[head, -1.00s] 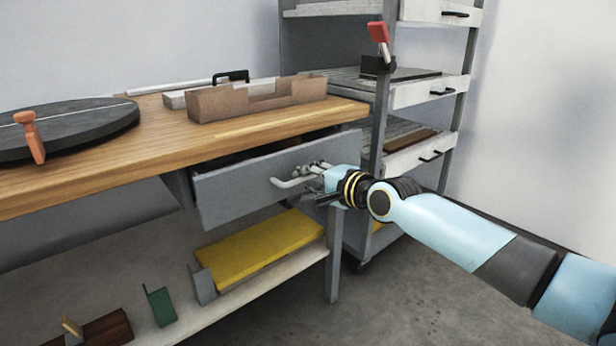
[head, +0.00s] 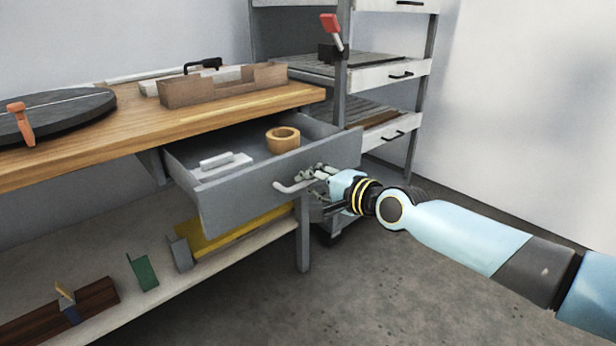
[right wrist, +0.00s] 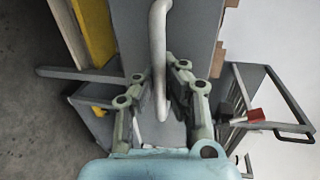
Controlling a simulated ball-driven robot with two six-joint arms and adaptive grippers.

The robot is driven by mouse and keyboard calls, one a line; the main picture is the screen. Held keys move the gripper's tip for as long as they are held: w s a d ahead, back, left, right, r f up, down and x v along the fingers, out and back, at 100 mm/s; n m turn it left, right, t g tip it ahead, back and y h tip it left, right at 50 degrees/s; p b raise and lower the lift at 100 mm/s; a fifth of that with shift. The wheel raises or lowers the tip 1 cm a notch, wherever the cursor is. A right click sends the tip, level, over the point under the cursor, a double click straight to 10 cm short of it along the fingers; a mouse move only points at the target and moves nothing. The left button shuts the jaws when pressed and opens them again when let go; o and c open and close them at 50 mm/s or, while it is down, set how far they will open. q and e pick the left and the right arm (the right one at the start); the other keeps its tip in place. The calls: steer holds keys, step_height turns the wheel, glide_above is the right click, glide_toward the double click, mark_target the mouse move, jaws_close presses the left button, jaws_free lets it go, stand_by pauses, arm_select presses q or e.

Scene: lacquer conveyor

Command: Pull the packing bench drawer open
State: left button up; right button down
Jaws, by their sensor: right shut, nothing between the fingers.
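The packing bench drawer (head: 270,180) is a grey box that stands well out from under the wooden bench top, with its inside showing. Its pale bar handle (head: 291,186) sits on the front face and also shows in the right wrist view (right wrist: 158,45). My right gripper (head: 312,174) is at the right part of the handle. Its fingers are shut with nothing gripped between them; in the right wrist view the fingers (right wrist: 160,76) lie close around the handle's end. I cannot tell whether they touch it. My left gripper is out of view.
Inside the drawer lie a tan tape roll (head: 283,139) and a white block (head: 220,163). The bench top (head: 150,122) carries a cardboard tray (head: 222,88) and a dark turntable (head: 60,115). A shelf rack (head: 341,120) stands behind right. The floor in front is clear.

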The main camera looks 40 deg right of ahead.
steer(key=c, duration=1.4)
jaws_free()
steer(key=shift+r, duration=0.85)
steer(key=o, duration=0.9)
steer(key=r, duration=0.7)
steer(key=shift+w+r, duration=0.25)
steer(key=shift+w, duration=0.15)
steer(key=shift+s+r, duration=0.4)
steer(key=shift+r, duration=0.35)
steer(key=c, duration=0.9)
steer(key=shift+f, duration=0.25)
